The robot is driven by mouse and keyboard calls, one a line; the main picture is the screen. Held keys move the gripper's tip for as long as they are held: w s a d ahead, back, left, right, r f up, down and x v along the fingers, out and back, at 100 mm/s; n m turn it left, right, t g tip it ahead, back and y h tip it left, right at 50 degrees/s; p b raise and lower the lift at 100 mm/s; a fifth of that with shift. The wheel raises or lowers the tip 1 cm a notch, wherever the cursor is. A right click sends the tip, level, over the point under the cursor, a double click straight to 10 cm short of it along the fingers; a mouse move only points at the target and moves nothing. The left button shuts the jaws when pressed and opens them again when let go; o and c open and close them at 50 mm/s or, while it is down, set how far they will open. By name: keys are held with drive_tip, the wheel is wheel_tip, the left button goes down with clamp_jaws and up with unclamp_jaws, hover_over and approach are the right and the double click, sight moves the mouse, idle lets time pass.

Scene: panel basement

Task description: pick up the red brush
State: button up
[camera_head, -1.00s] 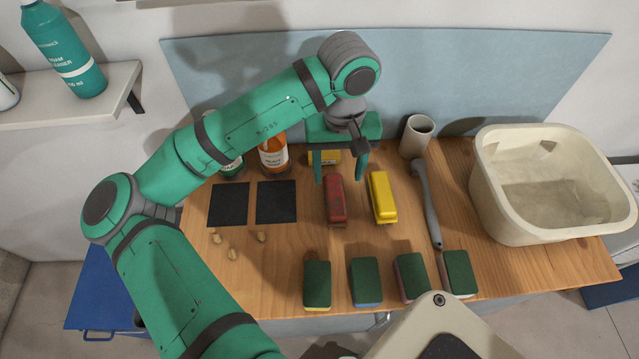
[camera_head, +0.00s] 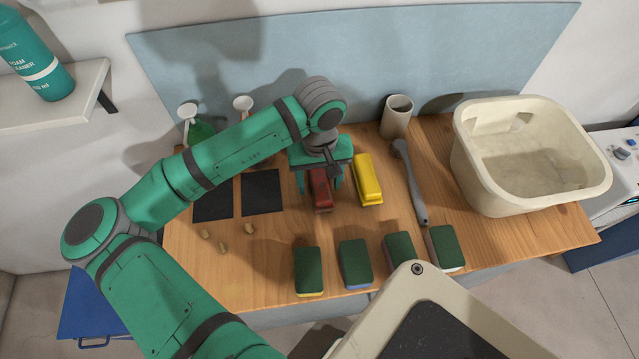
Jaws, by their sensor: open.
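The red brush (camera_head: 320,190) lies on the wooden table, left of a yellow brush (camera_head: 368,181). Its far end is hidden under my gripper. My gripper (camera_head: 318,188) points down over the red brush and is open. One finger shows at the brush's left and the other at its right, between the two brushes. I cannot tell how far down the fingertips reach beside the brush, or whether they touch it.
Several green-topped sponges (camera_head: 308,270) line the table's front edge. A grey-handled brush (camera_head: 411,185), a beige cup (camera_head: 397,117) and a cream basin (camera_head: 530,155) are to the right. Black squares (camera_head: 262,191) lie left. A blue panel (camera_head: 400,60) stands behind.

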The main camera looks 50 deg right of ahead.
sight(320, 179)
drive_tip(key=c, duration=1.1)
drive_tip(key=shift+r, duration=0.45)
wheel_tip(320, 179, up, 2)
drive_tip(key=shift+d+r, duration=0.1)
drive_tip(key=s+r, duration=0.1)
drive_tip(key=r, duration=0.1)
drive_tip(key=s+a+r, duration=0.1)
drive_tip(key=s+r, duration=0.3)
drive_tip(key=shift+a, duration=0.25)
drive_tip(key=s+a+r, duration=0.2)
drive_tip(key=s+r, duration=0.2)
drive_tip(key=s, duration=0.4)
drive_tip(key=shift+s+a, duration=0.25)
drive_tip(key=shift+a, duration=0.05)
